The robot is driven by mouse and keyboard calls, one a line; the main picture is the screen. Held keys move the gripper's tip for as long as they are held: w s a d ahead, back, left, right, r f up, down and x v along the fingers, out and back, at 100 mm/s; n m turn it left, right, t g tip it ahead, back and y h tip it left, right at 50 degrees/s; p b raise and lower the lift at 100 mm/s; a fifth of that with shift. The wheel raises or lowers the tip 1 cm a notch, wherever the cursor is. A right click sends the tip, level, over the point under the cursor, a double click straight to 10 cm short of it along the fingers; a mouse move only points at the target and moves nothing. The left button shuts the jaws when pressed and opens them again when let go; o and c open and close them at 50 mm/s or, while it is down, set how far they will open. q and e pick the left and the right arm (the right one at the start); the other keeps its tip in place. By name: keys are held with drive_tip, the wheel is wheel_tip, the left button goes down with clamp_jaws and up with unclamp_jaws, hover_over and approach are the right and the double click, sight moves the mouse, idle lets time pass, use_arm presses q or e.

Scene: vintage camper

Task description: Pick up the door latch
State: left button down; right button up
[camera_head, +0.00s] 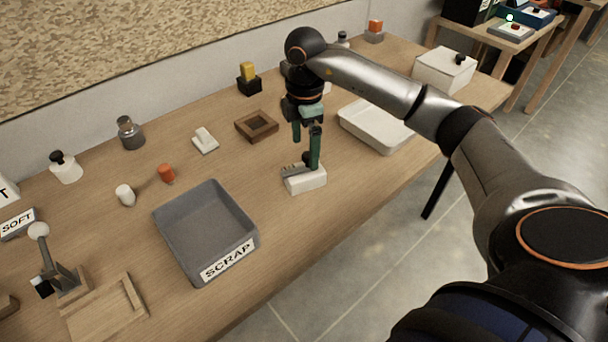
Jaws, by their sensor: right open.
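My right gripper (306,150) has green fingers and points down over the wooden bench. Its fingers are apart, one on each side of a gap with nothing visible between them. Just below is a small white block (308,182) with a dark grey ridged part on its left end, partly hidden by the nearer finger. I cannot tell whether the finger touches it. I cannot tell for sure which piece is the door latch; this block or the small white stepped piece (205,141) to the left could be it. My left gripper is not in view.
A grey tray marked SCRAP (164,236) stands to the left. A wooden frame (239,126) and a white tray (349,120) flank the gripper. A white lidded box (440,74) is at the right. Bottles and small coloured pieces stand further left. The bench front edge is close.

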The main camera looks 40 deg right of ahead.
sight(304, 156)
wheel_tip(304, 156, down, 5)
drive_tip(key=shift+s+a+f, duration=0.1)
drive_tip(key=shift+a, duration=0.05)
drive_tip(key=shift+c, duration=0.4)
clamp_jaws()
idle(0.5)
